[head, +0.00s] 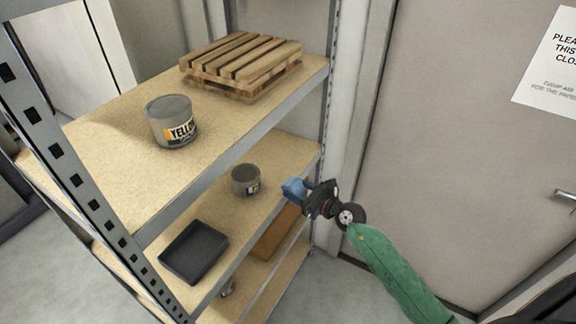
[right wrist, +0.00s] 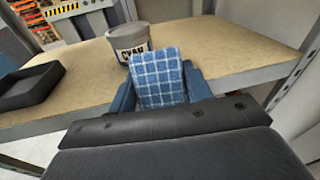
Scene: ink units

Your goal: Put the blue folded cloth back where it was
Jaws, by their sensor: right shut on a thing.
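The blue folded cloth (right wrist: 158,78) has a white check pattern and is held between the fingers of my right gripper (right wrist: 156,95). In the head view my right gripper (head: 310,193) is shut on the cloth, off the right end of the middle shelf (head: 215,215). The blue I see at its tip there is small, and I cannot tell cloth from fingers. In the right wrist view the cloth stands up in front of a grey ink can (right wrist: 130,42). My left gripper is not in view.
On the middle shelf are the grey ink can (head: 245,181) and a black tray (head: 194,252). The top shelf (head: 115,120) holds a YELLOW can (head: 171,121) and a wooden pallet (head: 240,65). A brown box (head: 277,232) is lower down. A metal upright and a door stand at the right.

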